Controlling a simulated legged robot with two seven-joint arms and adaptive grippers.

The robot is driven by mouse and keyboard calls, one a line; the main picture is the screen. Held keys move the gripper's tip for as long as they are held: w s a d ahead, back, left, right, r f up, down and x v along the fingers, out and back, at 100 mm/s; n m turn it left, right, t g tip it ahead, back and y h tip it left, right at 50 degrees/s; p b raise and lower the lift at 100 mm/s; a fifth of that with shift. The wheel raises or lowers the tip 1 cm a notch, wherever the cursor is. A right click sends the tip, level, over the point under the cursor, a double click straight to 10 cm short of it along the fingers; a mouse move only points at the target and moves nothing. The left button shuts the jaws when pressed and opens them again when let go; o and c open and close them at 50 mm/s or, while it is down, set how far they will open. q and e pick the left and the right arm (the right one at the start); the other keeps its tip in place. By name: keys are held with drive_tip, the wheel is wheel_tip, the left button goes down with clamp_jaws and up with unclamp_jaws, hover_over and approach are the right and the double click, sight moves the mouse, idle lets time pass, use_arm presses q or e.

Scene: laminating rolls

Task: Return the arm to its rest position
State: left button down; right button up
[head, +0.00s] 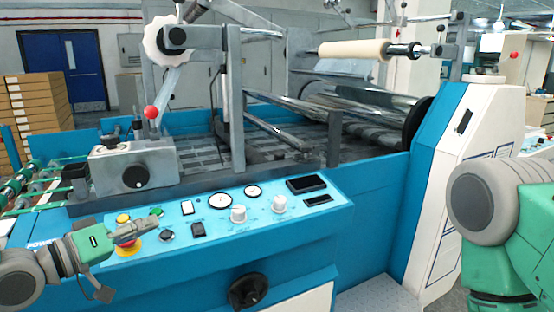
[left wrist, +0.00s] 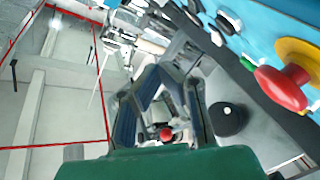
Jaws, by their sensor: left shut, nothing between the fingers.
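My left gripper (head: 135,230) comes in from the left, over the left end of the blue control panel (head: 300,220). It is shut and holds nothing. In the left wrist view my left gripper's dark fingers (left wrist: 163,80) show in the middle. A red push button with a yellow base (head: 128,250) lies just below the gripper in the head view, partly hidden by it. In the left wrist view the red button (left wrist: 283,88) is at the right, beside and apart from the fingers. My right arm shows at the right edge, but its gripper is out of view.
The panel carries white knobs (head: 238,214), dials and several buttons. A black handwheel (head: 248,291) sticks out of its front. A grey block with a red-balled lever (head: 151,113) stands behind. A cream roll (head: 355,50) sits on a shaft at the back.

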use_arm(q)
drive_tip(key=s+d+f+g+y, duration=0.15)
drive_tip(key=s+f, duration=0.25)
drive_tip(key=f, duration=0.4)
drive_tip(key=s+d+f+g+y, duration=0.1)
drive_tip(key=s+f+g+y, duration=0.2)
drive_tip(key=f, duration=0.4)
drive_tip(key=s+d+f+g+y, duration=0.1)
drive_tip(key=s+f+g, duration=0.1)
drive_tip(key=s+f, duration=0.45)
drive_tip(key=s+a+f+g+y, duration=0.3)
drive_tip(key=s+f, duration=0.3)
drive_tip(key=s, duration=0.3)
drive_tip(key=s+a+f+m+g+y, duration=0.1)
drive_tip(key=s+a+f+g+y, duration=0.2)
drive_tip(key=s+f, duration=0.4)
drive_tip(key=s, duration=0.3)
drive_tip(key=shift+s+a+f, duration=0.15)
drive_tip(key=shift+a+f, duration=0.05)
drive_tip(key=shift+f, duration=0.05)
